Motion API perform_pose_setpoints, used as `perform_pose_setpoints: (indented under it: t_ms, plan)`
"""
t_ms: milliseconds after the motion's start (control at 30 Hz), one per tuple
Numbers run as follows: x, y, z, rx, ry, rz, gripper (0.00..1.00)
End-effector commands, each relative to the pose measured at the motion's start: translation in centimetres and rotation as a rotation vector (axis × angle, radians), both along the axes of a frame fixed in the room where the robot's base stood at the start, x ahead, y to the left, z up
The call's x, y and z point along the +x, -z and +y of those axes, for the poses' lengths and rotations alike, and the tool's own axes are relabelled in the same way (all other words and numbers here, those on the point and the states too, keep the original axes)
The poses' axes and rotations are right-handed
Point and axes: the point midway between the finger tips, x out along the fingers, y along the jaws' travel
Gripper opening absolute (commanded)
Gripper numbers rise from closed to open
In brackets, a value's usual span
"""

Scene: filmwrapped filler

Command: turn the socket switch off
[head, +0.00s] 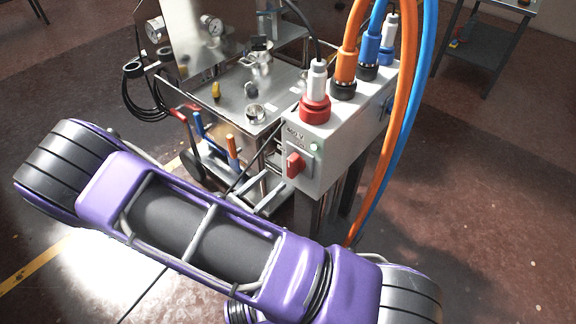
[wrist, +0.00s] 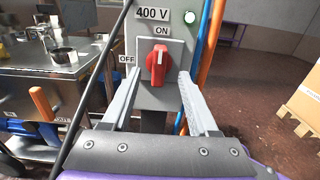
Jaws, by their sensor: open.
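The red rotary switch (wrist: 157,65) sits on a grey plate on the front of the socket box, below a "400 V" label. Its handle is upright, with its white mark toward the ON label (wrist: 161,31); the OFF label (wrist: 127,59) is at its left. My gripper (wrist: 159,75) is open, its two fingers on either side of the switch in the wrist view, with nothing held. I cannot tell whether the fingers touch it.
A green lamp (wrist: 190,17) is lit above right of the switch. Orange (head: 380,170) and blue (head: 412,120) cables hang down the box's right side. A metal cart (head: 228,95) with gauges and tools stands left of it.

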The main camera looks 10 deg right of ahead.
Motion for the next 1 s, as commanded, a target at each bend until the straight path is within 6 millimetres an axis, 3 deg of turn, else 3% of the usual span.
perform_pose_setpoints:
  t_ms: [200,400,800,1000]
  plan:
    - [2.6,0.0,-3.8,-0.002,0.004,-0.001,0.60]
    - [4.2,0.0,-5.8,0.000,0.003,-0.001,0.60]
    - [4.7,0.0,-6.4,0.001,0.000,-0.001,0.60]
    - [4.7,0.0,-6.4,0.001,0.000,-0.001,0.26]
